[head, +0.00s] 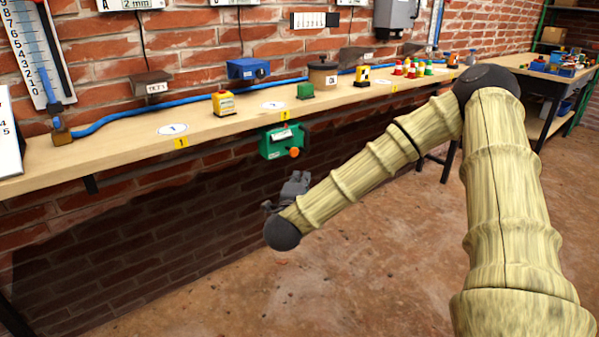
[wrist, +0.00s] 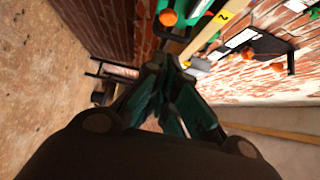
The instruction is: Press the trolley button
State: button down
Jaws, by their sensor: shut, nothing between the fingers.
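A green box (head: 284,140) hangs under the front edge of the wall shelf, with an orange round button (head: 294,152) at its lower right. No readable label shows whether this is the trolley button. In the wrist view the orange button (wrist: 168,17) and part of the green box (wrist: 193,12) are at the top, beyond the fingertips. My gripper (head: 299,177) is below the green box in the head view, partly hidden behind my forearm. In the wrist view my gripper (wrist: 168,64) has its dark fingers together and empty, apart from the button.
A cluttered table (head: 520,66) stands at the far right. The floor below is clear.

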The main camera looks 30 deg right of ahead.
aim_at(294, 152)
jog(key=w+a+b+x, duration=0.1)
jog(key=a+b+x, duration=0.1)
jog(key=x, duration=1)
jog(key=shift+w+b, duration=0.4)
